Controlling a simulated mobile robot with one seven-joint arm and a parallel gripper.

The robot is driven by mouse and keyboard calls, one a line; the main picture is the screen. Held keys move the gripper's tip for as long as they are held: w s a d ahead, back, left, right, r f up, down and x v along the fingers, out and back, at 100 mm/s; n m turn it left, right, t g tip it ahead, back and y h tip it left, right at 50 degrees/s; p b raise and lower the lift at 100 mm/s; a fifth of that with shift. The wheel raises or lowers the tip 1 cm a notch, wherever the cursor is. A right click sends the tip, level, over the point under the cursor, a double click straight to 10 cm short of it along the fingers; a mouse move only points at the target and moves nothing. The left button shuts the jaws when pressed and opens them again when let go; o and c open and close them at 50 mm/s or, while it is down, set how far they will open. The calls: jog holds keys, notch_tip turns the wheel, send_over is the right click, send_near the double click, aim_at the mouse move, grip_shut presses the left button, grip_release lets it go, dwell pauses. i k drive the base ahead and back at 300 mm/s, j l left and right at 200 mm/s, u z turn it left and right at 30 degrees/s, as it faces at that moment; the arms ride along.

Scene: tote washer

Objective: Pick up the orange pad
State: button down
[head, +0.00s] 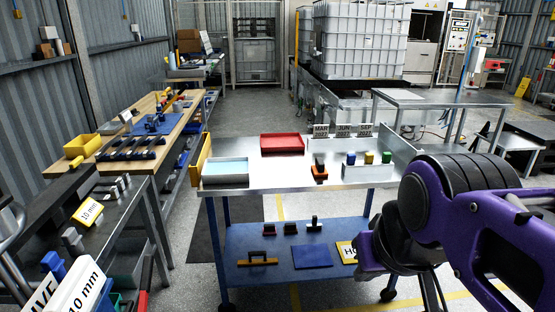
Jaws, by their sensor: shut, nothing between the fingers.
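An orange pad (320,175) with an upright dark handle lies on the metal top of a cart (270,184), near its front edge and right of centre. It stands clear of the things around it. My purple and black arm fills the right of the head view, to the right of the cart. My gripper's fingers cannot be made out in this view. Nothing is seen touching the orange pad.
On the cart top are a red tray (282,143), a pale-blue-lined tray (225,171) and a grey holder (367,172) with coloured blocks. The lower shelf (240,238) holds dark-handled tools and a blue plate (312,256). A wooden bench (165,145) stands left.

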aim_at(319, 170)
jog(key=u, duration=0.45)
jog(key=j+u, duration=0.1)
jog(key=u, duration=0.35)
jog(key=k+u, duration=0.1)
jog(key=u, duration=0.3)
jog(key=j+u, duration=0.1)
jog(key=u, duration=0.8)
jog(key=j+u, duration=0.15)
jog(key=u, duration=0.7)
jog(key=z, duration=3.25)
jog(key=i+l+u, duration=0.5)
jog(key=i+l, duration=0.05)
jog(key=i, duration=0.05)
